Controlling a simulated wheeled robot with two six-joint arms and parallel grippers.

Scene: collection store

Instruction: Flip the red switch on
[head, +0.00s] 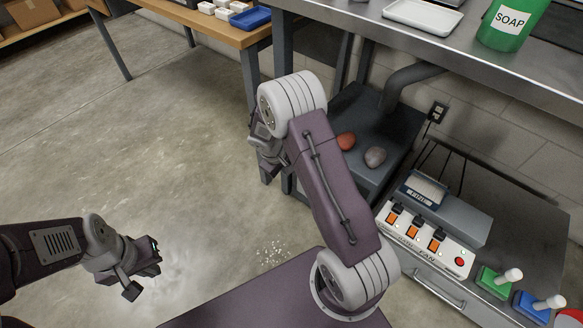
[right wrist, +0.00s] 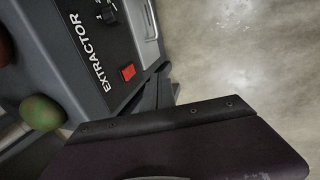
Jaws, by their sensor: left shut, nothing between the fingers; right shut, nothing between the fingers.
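A red switch (right wrist: 128,72) sits on a dark panel marked EXTRACTOR (right wrist: 92,55) in the right wrist view; whether it is on or off I cannot tell. I cannot make out this panel in the head view. My right gripper (head: 268,160) is shut and partly hidden behind its own arm, left of the dark shelf in the head view. It is apart from the switch as far as I can see. My left gripper (head: 148,268) is shut and empty over bare floor at the lower left.
A white FAN control box (head: 425,243) with orange switches and a red button (head: 460,262) stands on the right. Green (head: 495,283) and blue (head: 532,307) lever units are beside it. Reddish and grey round objects lie on a dark shelf. A steel table (head: 470,62) overhangs. Floor at left is clear.

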